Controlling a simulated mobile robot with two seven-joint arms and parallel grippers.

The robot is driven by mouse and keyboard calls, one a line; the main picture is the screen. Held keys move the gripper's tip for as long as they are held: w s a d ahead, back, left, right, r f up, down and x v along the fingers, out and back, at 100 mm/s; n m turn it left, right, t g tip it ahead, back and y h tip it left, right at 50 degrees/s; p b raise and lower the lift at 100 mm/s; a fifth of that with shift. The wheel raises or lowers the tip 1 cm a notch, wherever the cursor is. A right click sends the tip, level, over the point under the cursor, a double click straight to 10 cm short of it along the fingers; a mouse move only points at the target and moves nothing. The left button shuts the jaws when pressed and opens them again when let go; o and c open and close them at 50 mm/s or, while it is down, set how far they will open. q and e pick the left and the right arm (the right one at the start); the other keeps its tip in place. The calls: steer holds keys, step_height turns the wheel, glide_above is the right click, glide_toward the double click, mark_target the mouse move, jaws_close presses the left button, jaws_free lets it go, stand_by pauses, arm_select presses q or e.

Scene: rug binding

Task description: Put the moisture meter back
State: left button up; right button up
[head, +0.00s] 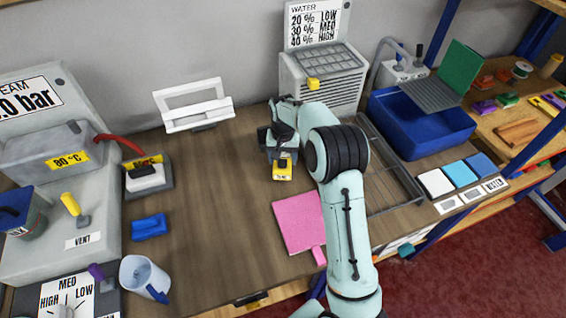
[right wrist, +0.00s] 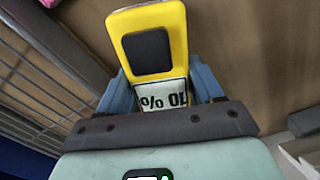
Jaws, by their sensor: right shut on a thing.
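The moisture meter (head: 283,172) is a small yellow block with a dark panel. My right gripper (head: 282,157) is shut on it above the middle of the wooden bench. In the right wrist view the meter (right wrist: 176,20) sits between the two blue fingers of the gripper (right wrist: 160,85). Its white display reads 10 % upside down. I cannot tell whether the meter touches the bench. My left gripper is not in view.
A wire rack (head: 398,180) and blue basin (head: 425,130) are to the right. A grey vented box (head: 322,75) stands behind.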

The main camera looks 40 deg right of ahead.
mark_target(283, 156)
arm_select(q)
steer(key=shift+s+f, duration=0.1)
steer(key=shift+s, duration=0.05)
arm_select(e)
steer(key=shift+f, duration=1.45)
steer(key=shift+f, duration=0.1)
steer(key=o, duration=1.3)
steer(key=shift+s, duration=0.1)
step_height(283, 156, up, 12)
steer(key=shift+f+p, duration=0.15)
steer(key=shift+p, duration=0.25)
steer(key=shift+r, duration=0.3)
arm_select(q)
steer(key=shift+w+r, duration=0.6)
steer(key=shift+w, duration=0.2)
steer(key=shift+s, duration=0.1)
